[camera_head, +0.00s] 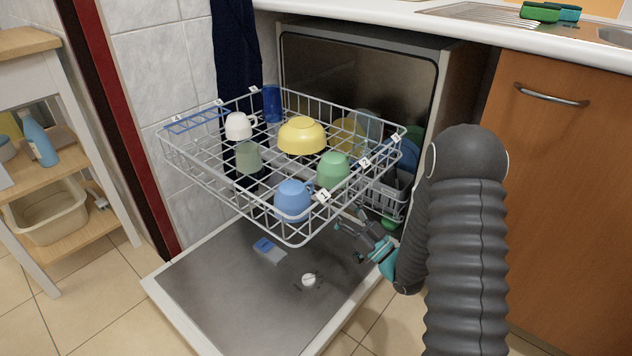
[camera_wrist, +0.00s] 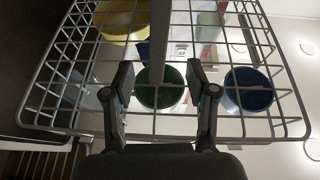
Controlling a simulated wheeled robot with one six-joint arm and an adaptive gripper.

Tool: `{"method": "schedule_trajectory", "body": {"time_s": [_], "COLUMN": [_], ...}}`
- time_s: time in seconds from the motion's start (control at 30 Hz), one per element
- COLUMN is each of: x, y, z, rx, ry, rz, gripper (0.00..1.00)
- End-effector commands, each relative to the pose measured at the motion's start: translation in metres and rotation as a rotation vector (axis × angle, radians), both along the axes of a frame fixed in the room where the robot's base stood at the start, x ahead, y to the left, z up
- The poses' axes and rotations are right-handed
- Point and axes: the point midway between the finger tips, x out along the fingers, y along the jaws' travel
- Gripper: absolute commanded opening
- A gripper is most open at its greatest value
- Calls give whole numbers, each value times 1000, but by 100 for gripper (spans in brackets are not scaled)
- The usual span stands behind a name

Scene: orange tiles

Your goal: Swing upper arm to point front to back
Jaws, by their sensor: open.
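My gripper (camera_head: 365,238) is below the front right corner of the pulled-out upper rack (camera_head: 230,207). In the wrist view, my gripper (camera_wrist: 160,82) looks up at the rack's underside (camera_wrist: 95,137), its two fingers apart. A flat grey bar (camera_wrist: 168,38), which looks like the upper arm, runs from the top edge of that view down to between the fingertips. I cannot tell whether either finger touches it. Its far end is out of that view, and I cannot make it out in the head view.
The rack holds a yellow bowl (camera_head: 302,136), a green mug (camera_head: 333,169), a blue mug (camera_head: 293,200) and other cups. The open dishwasher door (camera_head: 215,290) lies below, with free room above it. An orange cabinet (camera_head: 560,190) stands right of my arm.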

Motion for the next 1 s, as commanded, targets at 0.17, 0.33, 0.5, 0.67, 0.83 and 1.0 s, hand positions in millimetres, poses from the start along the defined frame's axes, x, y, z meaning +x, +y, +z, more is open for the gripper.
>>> {"method": "schedule_trajectory", "body": {"time_s": [0.17, 0.33, 0.5, 0.67, 0.83, 1.0], "x": [21, 39, 53, 60, 61, 61], "y": [25, 45, 60, 67, 68, 68], "z": [14, 26, 34, 37, 38, 38], "rx": [-2, -1, -1, -1, -1, -1], "ry": [-2, -3, -1, 0, 1, 1], "rz": [2, 1, 0, -1, -2, -2], "gripper": [57, 57, 57, 57, 57, 52]}}
